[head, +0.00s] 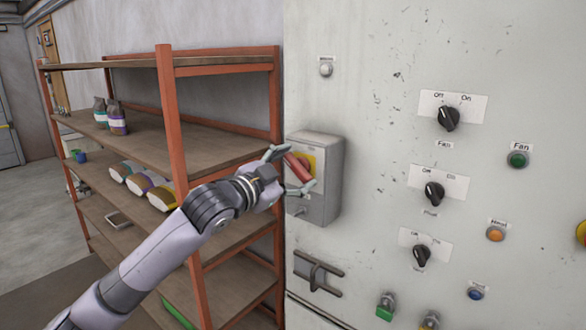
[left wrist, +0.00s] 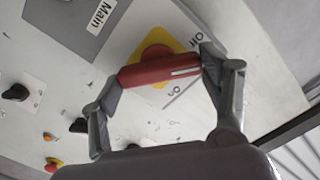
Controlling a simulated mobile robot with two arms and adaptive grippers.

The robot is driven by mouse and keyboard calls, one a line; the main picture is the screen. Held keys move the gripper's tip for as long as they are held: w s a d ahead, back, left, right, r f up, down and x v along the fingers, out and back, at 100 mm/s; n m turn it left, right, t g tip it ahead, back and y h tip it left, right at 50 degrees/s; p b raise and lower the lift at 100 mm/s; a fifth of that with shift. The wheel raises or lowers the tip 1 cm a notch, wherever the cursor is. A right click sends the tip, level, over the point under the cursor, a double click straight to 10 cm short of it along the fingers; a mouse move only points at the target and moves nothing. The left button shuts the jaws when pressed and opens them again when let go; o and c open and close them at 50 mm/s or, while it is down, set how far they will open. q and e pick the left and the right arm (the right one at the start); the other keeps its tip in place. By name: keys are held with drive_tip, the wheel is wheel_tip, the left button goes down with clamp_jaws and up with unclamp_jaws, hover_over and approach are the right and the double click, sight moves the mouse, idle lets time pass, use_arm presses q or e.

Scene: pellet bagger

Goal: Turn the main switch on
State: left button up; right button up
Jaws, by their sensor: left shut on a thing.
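The main switch is a red handle (head: 298,168) on a yellow plate, mounted on a grey box (head: 324,178) at the cabinet's left edge. My left gripper (head: 297,166) is shut on the red handle, one finger at each end. In the left wrist view the handle (left wrist: 158,71) lies between the fingers, in front of the yellow plate (left wrist: 175,45). The handle's white line points to the right, between the "Off" and "On" words in that view. A "Main" label (left wrist: 100,18) shows nearby. My right gripper is not in view.
The light cabinet panel carries several black knobs (head: 448,118) and coloured buttons, including a green one (head: 518,160). A latch handle (head: 318,273) sits below the switch box. An orange-framed shelf (head: 175,130) with bags stands close on the left, behind my left arm.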

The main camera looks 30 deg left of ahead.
use_arm(q)
drive_tip(key=m+p, duration=0.1)
drive_tip(key=m, duration=0.4)
drive_tip(key=shift+m, duration=0.3)
drive_tip(key=m, duration=0.1)
drive_tip(key=m+p, duration=0.1)
drive_tip(key=m, duration=0.2)
drive_tip(key=shift+d+f+m+p, duration=0.1)
drive_tip(key=shift+f+m+p, duration=0.15)
drive_tip(key=shift+m+p, duration=0.15)
drive_tip(key=shift+m, duration=0.3)
drive_tip(key=o, duration=1.2)
drive_tip(key=shift+c, duration=0.2)
